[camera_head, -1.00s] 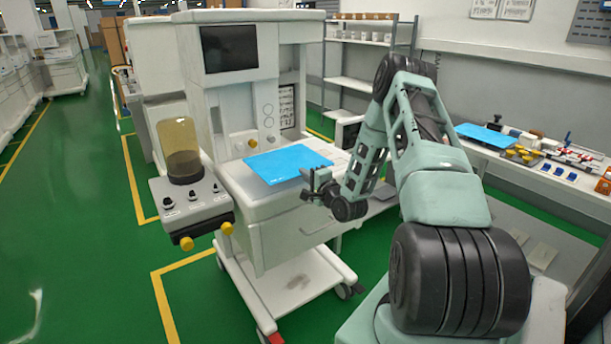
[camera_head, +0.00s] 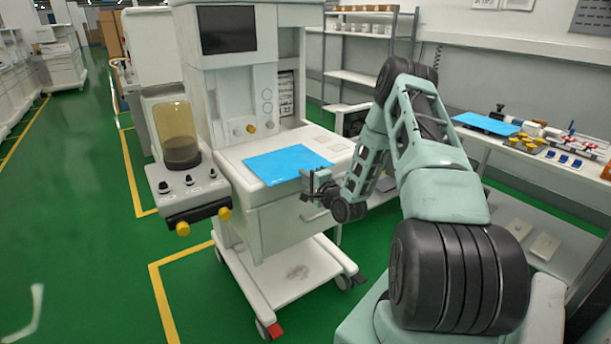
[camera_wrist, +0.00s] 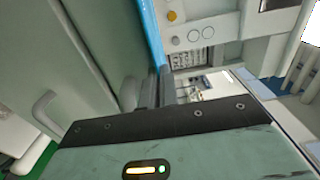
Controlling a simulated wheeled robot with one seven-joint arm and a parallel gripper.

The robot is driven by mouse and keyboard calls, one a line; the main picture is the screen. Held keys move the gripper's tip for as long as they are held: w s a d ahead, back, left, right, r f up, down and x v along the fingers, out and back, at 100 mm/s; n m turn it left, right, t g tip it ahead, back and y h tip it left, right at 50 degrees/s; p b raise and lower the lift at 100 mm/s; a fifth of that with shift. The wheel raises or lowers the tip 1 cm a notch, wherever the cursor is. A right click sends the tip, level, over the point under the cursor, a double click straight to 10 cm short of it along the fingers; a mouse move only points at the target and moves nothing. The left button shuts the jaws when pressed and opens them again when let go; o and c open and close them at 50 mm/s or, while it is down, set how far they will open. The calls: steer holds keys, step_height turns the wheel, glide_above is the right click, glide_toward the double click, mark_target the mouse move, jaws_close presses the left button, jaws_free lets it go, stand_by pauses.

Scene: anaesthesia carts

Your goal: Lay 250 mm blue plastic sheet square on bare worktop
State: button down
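A flat blue plastic sheet (camera_head: 287,163) is level over the front part of the cart's white worktop (camera_head: 240,155), its near edge close to the worktop's front edge. I cannot tell whether it touches the surface. My gripper (camera_head: 312,184) is at the sheet's near right corner, in front of the cart. In the wrist view the sheet shows edge-on as a blue strip (camera_wrist: 152,35) running down between my gripper's fingertips (camera_wrist: 159,72), which are close together on it. Another blue sheet (camera_head: 487,124) lies on the side bench at right.
The cart carries a screen (camera_head: 229,29) and a bellows unit (camera_head: 178,135) with yellow knobs on its left. The bench (camera_head: 480,140) at right holds several small parts. Green floor is clear on the left.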

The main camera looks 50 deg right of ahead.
steer(key=shift+f, duration=0.1)
steer(key=c, duration=1.6)
jaws_free()
steer(key=b+v, duration=0.2)
steer(key=v, duration=1.5)
steer(key=shift+s+f, duration=0.1)
steer(key=shift+s, duration=0.1)
